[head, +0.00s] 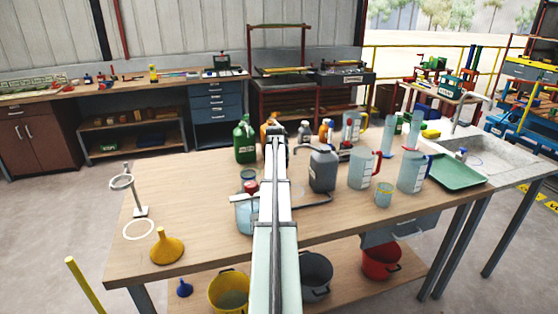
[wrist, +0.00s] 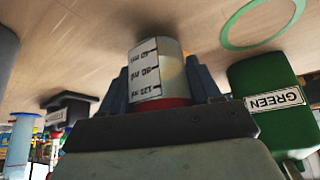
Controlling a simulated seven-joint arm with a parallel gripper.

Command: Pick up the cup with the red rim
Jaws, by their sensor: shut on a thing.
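The cup with the red rim (wrist: 158,72) is a pale, clear cup with a white measuring label. In the wrist view it stands between the two fingers of my gripper (wrist: 160,80), its red rim close to the gripper body. The fingers are shut on its sides. The wrist picture has the tabletop at the top, and I cannot tell whether the cup's base touches it. In the head view my arm hides the cup and the fingers; only a dark part of the gripper (head: 275,140) shows at the far end of the arm.
A green bottle (head: 245,140) stands close to the left of my gripper; it also shows in the wrist view (wrist: 268,105). A grey jug (head: 322,171) and clear pitchers (head: 362,168) stand to the right. A yellow funnel (head: 166,247) sits front left. The left tabletop is mostly free.

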